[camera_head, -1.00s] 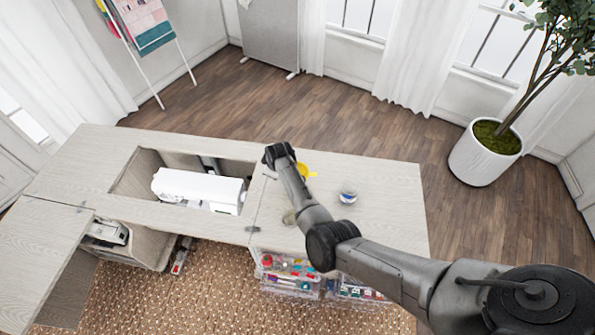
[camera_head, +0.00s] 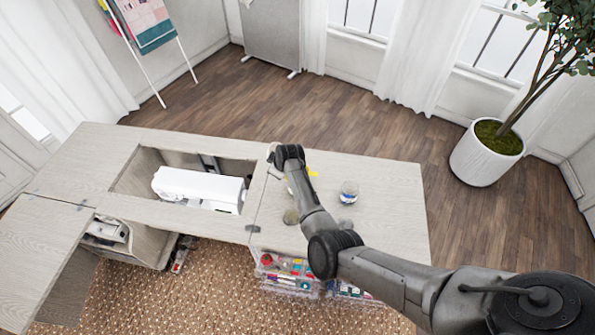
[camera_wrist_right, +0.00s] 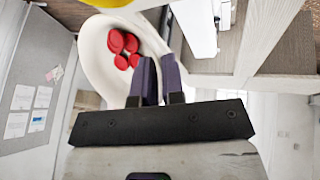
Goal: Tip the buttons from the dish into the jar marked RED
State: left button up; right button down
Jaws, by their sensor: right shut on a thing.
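My right gripper (camera_wrist_right: 155,80) is shut on the rim of a white dish (camera_wrist_right: 95,50) in the right wrist view. Several red buttons (camera_wrist_right: 123,47) lie together inside the dish, which looks tilted in this view. In the head view my right gripper (camera_head: 287,155) is above the cabinet top, near the machine opening's right edge, and the arm hides most of the dish. A small clear jar (camera_head: 348,192) with a bluish part stands on the top, right of the arm; its marking is too small to read. My left gripper is not in view.
A yellow thing (camera_head: 312,172) lies partly behind my arm, and its edge shows in the wrist view (camera_wrist_right: 75,12). A white sewing machine (camera_head: 198,188) fills the opening. The cabinet top's right part (camera_head: 395,205) is clear.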

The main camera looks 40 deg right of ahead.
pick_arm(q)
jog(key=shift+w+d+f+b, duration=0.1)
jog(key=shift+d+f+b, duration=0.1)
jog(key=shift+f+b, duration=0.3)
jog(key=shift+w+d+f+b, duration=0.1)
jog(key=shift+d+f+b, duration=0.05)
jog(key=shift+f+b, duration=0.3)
pick_arm(e)
jog(key=shift+s+d+f+t+y, duration=0.25)
jog(key=shift+f+t+y, duration=0.15)
jog(key=shift+f+t, duration=0.1)
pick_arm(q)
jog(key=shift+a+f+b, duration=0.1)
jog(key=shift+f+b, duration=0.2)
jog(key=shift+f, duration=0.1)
pick_arm(e)
jog(key=shift+s+d+r+t, duration=0.1)
jog(key=shift+s+r+t, duration=0.05)
jog(key=shift+t, duration=0.25)
